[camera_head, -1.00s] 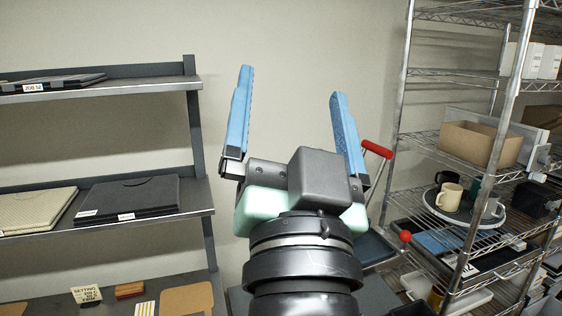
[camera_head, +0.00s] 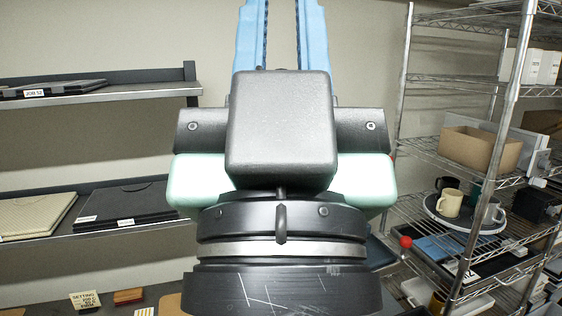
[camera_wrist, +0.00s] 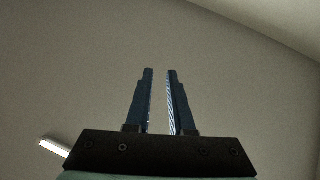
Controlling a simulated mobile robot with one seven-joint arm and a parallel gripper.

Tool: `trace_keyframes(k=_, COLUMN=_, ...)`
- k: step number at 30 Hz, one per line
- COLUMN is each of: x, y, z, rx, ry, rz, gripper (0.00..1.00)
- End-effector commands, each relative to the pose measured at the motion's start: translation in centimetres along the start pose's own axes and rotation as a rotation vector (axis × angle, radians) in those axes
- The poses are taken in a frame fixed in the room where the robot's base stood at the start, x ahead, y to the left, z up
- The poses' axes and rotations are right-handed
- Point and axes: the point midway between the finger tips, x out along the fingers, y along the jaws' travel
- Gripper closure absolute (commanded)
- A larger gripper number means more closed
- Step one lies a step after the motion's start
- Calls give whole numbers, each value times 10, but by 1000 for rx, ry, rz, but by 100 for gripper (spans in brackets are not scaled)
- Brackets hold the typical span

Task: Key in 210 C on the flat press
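My gripper (camera_head: 282,10) rises large in the middle of the head view, its two blue fingers pointing up and cut off by the top edge. In the wrist view my gripper (camera_wrist: 160,73) shows a narrow gap between the fingers with nothing in it. The flat press is almost wholly hidden behind my gripper and wrist. A red ball knob (camera_head: 405,242) shows just right of my wrist and may belong to it. No keypad or display is visible. A small setting card (camera_head: 85,299) stands at the lower left, its lettering too small to read surely.
A wire rack (camera_head: 455,160) at the right holds a cardboard box (camera_head: 470,150) and a round tray (camera_head: 440,212) with several mugs. A dark shelf unit (camera_head: 100,95) at the left holds flat folders. The wrist view shows mostly bare wall.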

Motion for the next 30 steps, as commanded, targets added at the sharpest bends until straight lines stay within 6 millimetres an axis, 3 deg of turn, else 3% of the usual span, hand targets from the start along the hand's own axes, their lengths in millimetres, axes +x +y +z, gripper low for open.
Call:
trace_keyframes(k=1, x=0, y=0, z=0, rx=0, ry=-1, rz=0, gripper=90)
trace_keyframes(k=3, x=0, y=0, z=0, rx=0, ry=-1, rz=0, gripper=100)
trace_keyframes(k=30, x=0, y=0, z=0, rx=1, ry=-1, rz=0, gripper=100)
